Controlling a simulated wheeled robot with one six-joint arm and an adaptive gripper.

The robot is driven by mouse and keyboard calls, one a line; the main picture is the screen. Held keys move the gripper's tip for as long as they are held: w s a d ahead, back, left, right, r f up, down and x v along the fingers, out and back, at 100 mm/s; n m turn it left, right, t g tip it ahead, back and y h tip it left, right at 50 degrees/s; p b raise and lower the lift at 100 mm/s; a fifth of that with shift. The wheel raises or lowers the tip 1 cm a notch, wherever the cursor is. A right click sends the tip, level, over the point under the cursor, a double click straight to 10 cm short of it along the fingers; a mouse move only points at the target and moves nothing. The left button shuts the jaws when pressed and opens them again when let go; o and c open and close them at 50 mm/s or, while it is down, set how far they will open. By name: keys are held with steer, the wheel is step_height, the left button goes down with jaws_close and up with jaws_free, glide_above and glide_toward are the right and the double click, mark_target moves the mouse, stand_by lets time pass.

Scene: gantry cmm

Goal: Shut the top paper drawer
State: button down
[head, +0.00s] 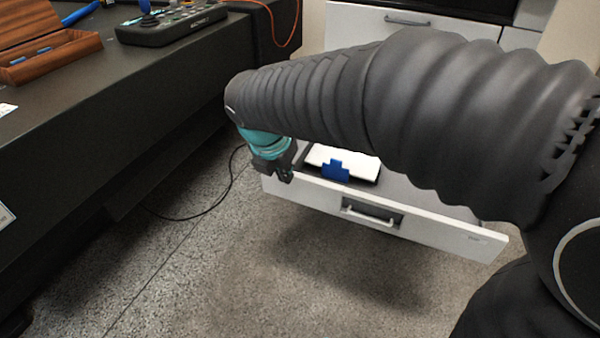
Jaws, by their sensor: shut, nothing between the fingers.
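A white drawer (440,231) stands pulled out from the cabinet, with a handle (370,214) in a dark recess on its front. White paper (350,160) and a blue tab-shaped piece (335,170) show inside it. My gripper (286,178) is shut and empty at the top edge of the drawer front, near its left end. I cannot tell whether it touches the drawer. My grey-sleeved arm crosses above the drawer and hides much of its inside and the cabinet behind.
A white cabinet front with another handle (407,20) stands behind my arm. A dark table (120,90) on the left holds a control panel (172,22) and a wooden box (45,48). A black cable (215,200) lies on the speckled floor, which is clear before the drawer.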

steer(key=b, duration=0.3)
glide_above(302, 190)
steer(key=s+a, duration=0.1)
steer(key=s, duration=0.2)
steer(key=shift+n, duration=0.3)
step_height(302, 190, down, 10)
steer(key=shift+a+r, duration=0.1)
steer(key=shift+r, duration=0.05)
steer(key=shift+w+d, duration=0.2)
steer(key=shift+w, duration=0.3)
steer(key=shift+r, duration=0.1)
